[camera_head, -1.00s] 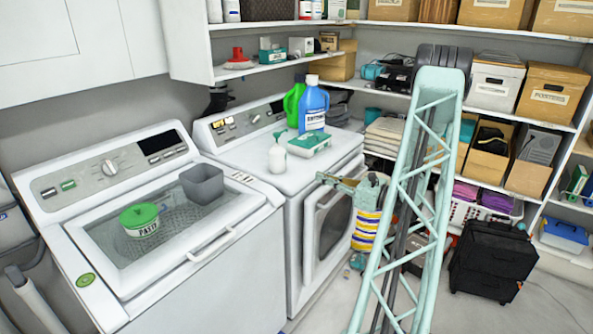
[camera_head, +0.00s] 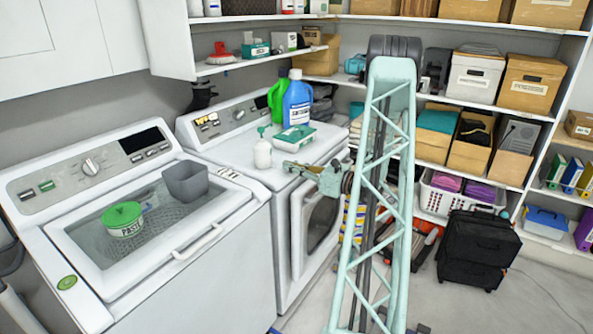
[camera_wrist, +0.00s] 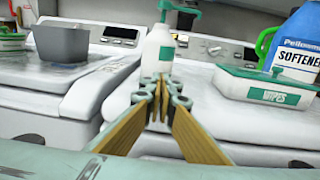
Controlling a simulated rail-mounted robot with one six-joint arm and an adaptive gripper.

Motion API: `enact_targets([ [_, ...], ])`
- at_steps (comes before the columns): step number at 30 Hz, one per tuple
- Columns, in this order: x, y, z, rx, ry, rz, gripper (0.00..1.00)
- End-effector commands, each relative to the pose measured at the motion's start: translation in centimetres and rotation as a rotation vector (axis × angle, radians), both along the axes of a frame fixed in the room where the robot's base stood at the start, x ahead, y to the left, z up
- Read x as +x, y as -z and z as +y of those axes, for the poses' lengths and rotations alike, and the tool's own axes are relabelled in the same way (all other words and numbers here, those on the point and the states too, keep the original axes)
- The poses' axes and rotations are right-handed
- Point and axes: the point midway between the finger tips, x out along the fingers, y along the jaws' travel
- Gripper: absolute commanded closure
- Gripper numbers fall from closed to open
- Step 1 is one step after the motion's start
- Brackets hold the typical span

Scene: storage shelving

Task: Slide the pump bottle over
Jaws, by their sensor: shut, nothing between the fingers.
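The pump bottle (camera_head: 263,153) is white with a green pump top and stands upright on the right-hand machine (camera_head: 227,154), near its front left. It also shows in the wrist view (camera_wrist: 158,52), straight ahead of my fingertips. My gripper (camera_head: 287,167) is at the bottle's right in the head view, at the machine's front edge. In the wrist view my gripper (camera_wrist: 160,88) is shut and empty, its fingers together and pointing at the bottle's lower part. The fingertips overlap the bottle's base there, so I cannot tell whether they touch it.
A green-and-white wipes box (camera_head: 295,137), a blue softener jug (camera_head: 298,104) and a green jug (camera_head: 277,100) stand behind and right of the bottle. The left machine holds a grey bin (camera_head: 185,183) and a green-lidded tub (camera_head: 122,220). Bare top lies left of the bottle.

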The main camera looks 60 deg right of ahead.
Motion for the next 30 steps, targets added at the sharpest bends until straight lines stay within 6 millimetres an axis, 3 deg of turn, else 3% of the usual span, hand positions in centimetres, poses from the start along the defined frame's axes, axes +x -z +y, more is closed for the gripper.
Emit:
enact_targets([
  [9,3.7,0.1,0.1,0.000,-0.002,0.000,1.00],
  [15,5.1,0.0,0.1,0.000,-0.001,0.000,1.00],
  [30,5.7,0.0,0.1,0.000,0.000,0.000,1.00],
])
